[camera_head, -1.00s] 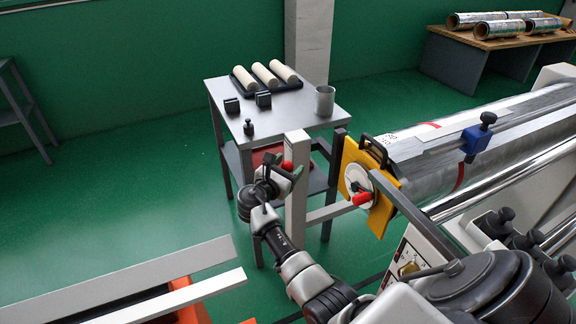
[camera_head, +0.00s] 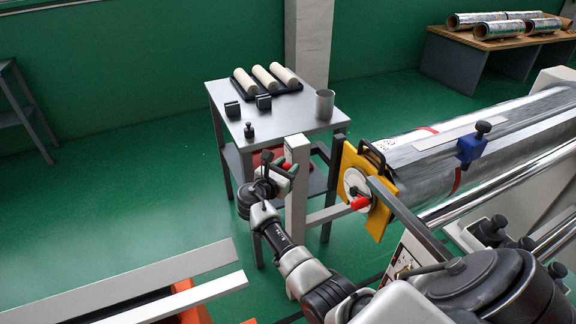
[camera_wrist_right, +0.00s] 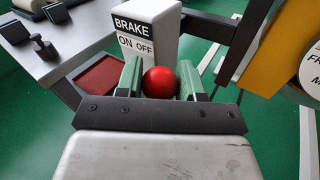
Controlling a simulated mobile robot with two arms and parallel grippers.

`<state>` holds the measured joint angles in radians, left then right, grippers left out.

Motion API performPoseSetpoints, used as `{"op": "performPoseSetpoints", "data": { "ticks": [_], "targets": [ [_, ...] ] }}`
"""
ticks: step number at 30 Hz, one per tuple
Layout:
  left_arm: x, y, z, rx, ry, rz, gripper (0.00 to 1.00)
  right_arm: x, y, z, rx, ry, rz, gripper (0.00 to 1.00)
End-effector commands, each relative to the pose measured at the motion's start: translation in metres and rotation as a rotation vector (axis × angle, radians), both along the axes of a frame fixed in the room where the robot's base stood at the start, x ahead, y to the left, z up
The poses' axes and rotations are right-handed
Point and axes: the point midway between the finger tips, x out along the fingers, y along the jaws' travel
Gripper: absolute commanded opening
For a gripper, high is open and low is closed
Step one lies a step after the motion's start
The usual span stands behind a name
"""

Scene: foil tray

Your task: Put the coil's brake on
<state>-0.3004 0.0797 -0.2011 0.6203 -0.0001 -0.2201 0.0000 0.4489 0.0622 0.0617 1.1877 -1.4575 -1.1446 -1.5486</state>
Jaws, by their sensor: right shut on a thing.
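The brake post (camera_head: 297,190) is a pale upright beside the end of the large silver coil (camera_head: 425,175). In the right wrist view its top (camera_wrist_right: 150,30) carries a label reading BRAKE, with ON at left and OFF at right. A round red knob (camera_wrist_right: 160,82) sits in front of the post, between the two green fingers of my right gripper (camera_wrist_right: 161,84). In the head view my right gripper (camera_head: 278,172) is at the post's left side, shut on the knob. The lever under the knob is hidden. My left gripper is not in view.
A yellow plate (camera_head: 379,222) with a dial and red handle (camera_head: 361,202) stands right of the post. A grey table (camera_head: 290,115) behind holds pale rolls, black blocks and a metal cup (camera_head: 324,103). Open green floor (camera_head: 120,190) lies left.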

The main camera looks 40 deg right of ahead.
Motion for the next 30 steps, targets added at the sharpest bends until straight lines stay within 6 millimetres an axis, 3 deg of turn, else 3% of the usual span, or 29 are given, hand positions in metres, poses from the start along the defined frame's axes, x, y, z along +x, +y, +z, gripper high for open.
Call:
{"op": "performPoseSetpoints", "data": {
  "ticks": [1, 6, 18, 19, 21, 24, 30],
  "targets": [
    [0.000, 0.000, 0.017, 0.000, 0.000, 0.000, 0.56, 0.004, -0.001, 0.011, 0.008, 0.032, 0.000, 0.00],
    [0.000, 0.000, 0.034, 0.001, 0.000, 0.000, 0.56, 0.013, -0.003, 0.012, 0.031, 0.124, 0.001, 0.00],
    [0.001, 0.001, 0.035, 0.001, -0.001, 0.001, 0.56, 0.016, -0.004, 0.008, 0.038, 0.156, 0.001, 0.00],
    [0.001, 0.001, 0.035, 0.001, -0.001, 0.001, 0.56, 0.016, -0.004, 0.008, 0.038, 0.156, 0.001, 0.39],
    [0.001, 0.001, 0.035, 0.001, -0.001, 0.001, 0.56, 0.016, -0.004, 0.008, 0.038, 0.156, 0.001, 0.50],
    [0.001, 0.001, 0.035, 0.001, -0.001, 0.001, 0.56, 0.016, -0.004, 0.008, 0.038, 0.156, 0.001, 0.62],
    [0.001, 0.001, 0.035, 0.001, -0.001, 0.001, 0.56, 0.016, -0.004, 0.008, 0.038, 0.156, 0.000, 0.62]
  ]
}}
